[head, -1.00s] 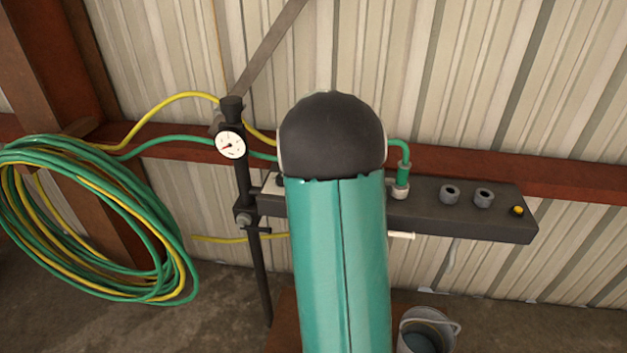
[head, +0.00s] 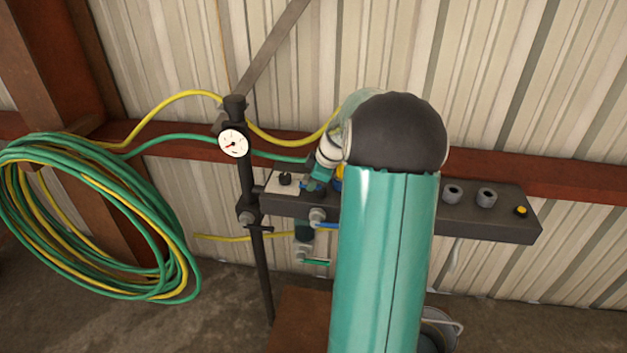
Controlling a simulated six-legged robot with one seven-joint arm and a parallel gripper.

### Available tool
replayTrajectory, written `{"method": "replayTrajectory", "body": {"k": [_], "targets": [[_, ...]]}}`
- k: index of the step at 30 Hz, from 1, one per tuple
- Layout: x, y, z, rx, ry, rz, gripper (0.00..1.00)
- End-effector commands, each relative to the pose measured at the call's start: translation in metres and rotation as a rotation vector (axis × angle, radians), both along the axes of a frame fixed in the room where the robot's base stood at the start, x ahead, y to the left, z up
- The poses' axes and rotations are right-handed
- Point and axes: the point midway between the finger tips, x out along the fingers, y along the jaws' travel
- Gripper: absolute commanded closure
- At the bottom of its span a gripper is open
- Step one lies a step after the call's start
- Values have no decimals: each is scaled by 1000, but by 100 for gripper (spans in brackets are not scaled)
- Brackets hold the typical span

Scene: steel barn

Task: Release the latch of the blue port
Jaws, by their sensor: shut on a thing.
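A dark manifold bar (head: 470,218) runs across the wall. A small blue part (head: 308,184), seemingly the blue port, shows on its left half, and its latch is too small to make out. My gripper (head: 311,182) reaches down from behind my black arm joint and is shut at this blue part. The fingers cover most of it, so the exact hold is unclear. A blue lever (head: 327,226) sits on a valve at the bar's front edge, just below. A yellow part (head: 338,180) shows right of my gripper, partly hidden by my arm.
A post with a white gauge (head: 233,143) stands left of my gripper. A black knob (head: 285,179) sits on a pale plate beside it. Green and yellow hoses (head: 100,220) hang coiled at left. Grey sockets (head: 453,194) and a yellow button (head: 521,210) lie right. A bucket (head: 440,330) stands below.

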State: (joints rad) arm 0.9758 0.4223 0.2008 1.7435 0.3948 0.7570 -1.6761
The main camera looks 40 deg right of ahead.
Motion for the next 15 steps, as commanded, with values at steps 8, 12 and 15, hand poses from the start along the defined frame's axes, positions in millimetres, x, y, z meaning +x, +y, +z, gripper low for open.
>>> {"method": "replayTrajectory", "body": {"k": [8, 12, 15], "targets": [[0, 0, 1, -3, -2, 46, 100], [0, 0, 1, -3, -2, 49, 100], [-1, 0, 1, -3, -2, 49, 100]]}}
